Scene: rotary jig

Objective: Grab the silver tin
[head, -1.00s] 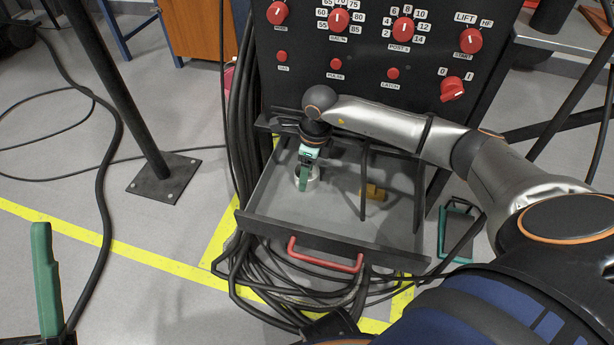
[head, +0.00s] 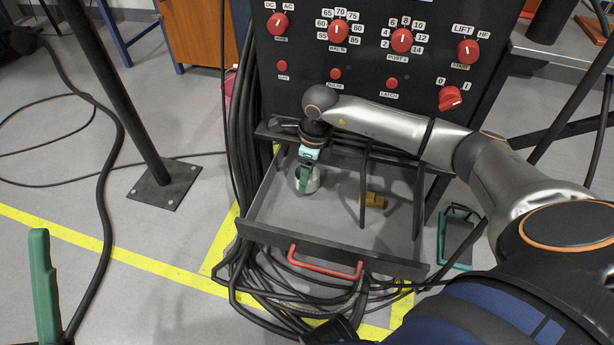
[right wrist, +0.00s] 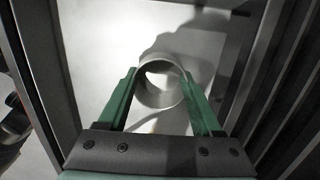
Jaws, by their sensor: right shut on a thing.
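The silver tin (head: 313,181) is a short, round metal can at the left side of the open drawer (head: 335,215). My right gripper (head: 303,178) reaches down into the drawer from above and is shut on the tin. In the right wrist view the tin (right wrist: 160,92) sits between the two green fingers of the right gripper (right wrist: 163,88), its round rim toward the camera. I cannot tell whether the tin touches the drawer floor.
A yellow-brown block (head: 373,201) lies in the drawer, right of the tin. The drawer has raised walls and a red front handle (head: 325,265). A black panel (head: 370,45) with red knobs rises behind. Black cables (head: 290,300) are coiled in front, below the drawer.

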